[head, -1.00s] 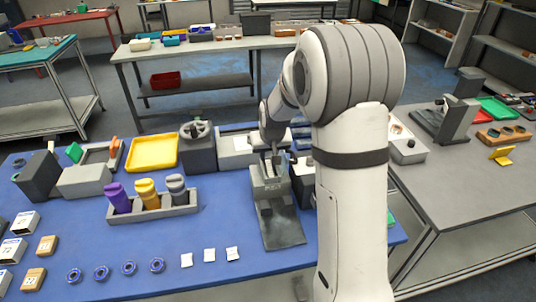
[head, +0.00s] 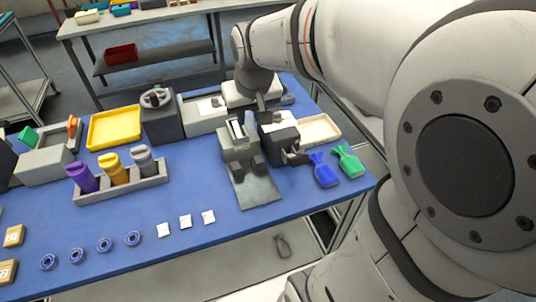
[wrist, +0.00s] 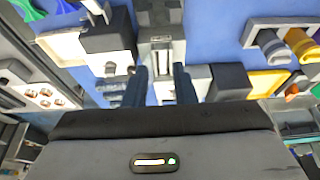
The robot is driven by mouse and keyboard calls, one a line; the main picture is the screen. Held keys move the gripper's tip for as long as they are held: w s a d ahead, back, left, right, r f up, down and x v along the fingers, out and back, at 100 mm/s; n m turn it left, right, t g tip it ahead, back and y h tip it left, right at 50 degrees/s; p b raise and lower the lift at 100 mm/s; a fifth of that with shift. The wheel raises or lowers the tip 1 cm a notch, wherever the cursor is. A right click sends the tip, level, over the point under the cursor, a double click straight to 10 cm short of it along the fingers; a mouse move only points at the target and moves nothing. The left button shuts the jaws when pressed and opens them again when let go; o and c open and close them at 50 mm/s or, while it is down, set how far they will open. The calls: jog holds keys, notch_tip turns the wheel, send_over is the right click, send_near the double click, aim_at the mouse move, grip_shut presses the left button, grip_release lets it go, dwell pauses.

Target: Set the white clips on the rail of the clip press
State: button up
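Three small white clips lie in a row on the blue table: the left clip (head: 163,230), the middle clip (head: 185,222) and the right clip (head: 208,217). The grey press (head: 240,142), which I take for the clip press, stands to their right with a dark plate in front. It also shows at the top middle of the wrist view (wrist: 161,22). My gripper (head: 262,104) is above the table behind the press, small in the head view. In the wrist view its two fingers (wrist: 160,85) stand apart with nothing visible held between them.
A holder (head: 125,186) with purple, yellow and grey bottles stands left of the press. Several blue rings lie left of the clips. Behind are a yellow tray (head: 115,127) and a dark box with a wheel (head: 160,120). Blue (head: 323,171) and green (head: 348,161) bags lie right.

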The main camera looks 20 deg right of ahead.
jog(key=s+f, duration=0.2)
jog(key=s, duration=1.2)
jog(key=shift+s+g, duration=0.3)
jog(key=shift+s, duration=0.05)
